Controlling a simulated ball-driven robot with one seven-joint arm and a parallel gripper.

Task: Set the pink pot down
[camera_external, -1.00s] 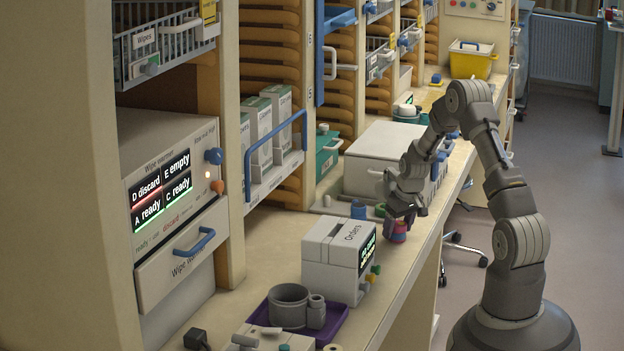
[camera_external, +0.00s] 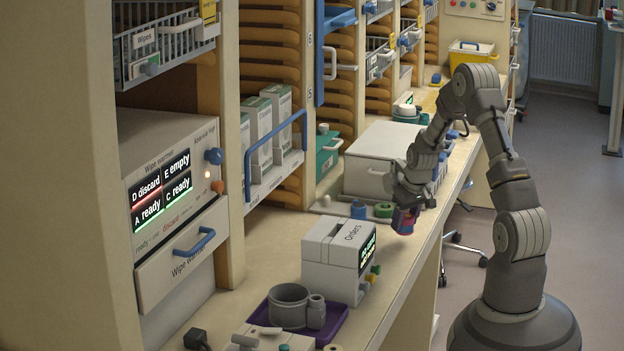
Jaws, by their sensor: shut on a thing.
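The pink pot (camera_external: 404,227) is small, with pink and purple or blue showing, and is partly hidden by my gripper. My gripper (camera_external: 404,212) points down and is shut on it, near the counter's front edge. The pot looks tilted and seems a little above the counter (camera_external: 398,268), though its exact height is hard to tell.
A white Orders box (camera_external: 338,258) stands left and nearer. A blue cup (camera_external: 358,210) and a green ring (camera_external: 383,210) sit just behind the pot. A purple tray (camera_external: 330,330) holds grey containers. Bare counter lies between the Orders box and the pot.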

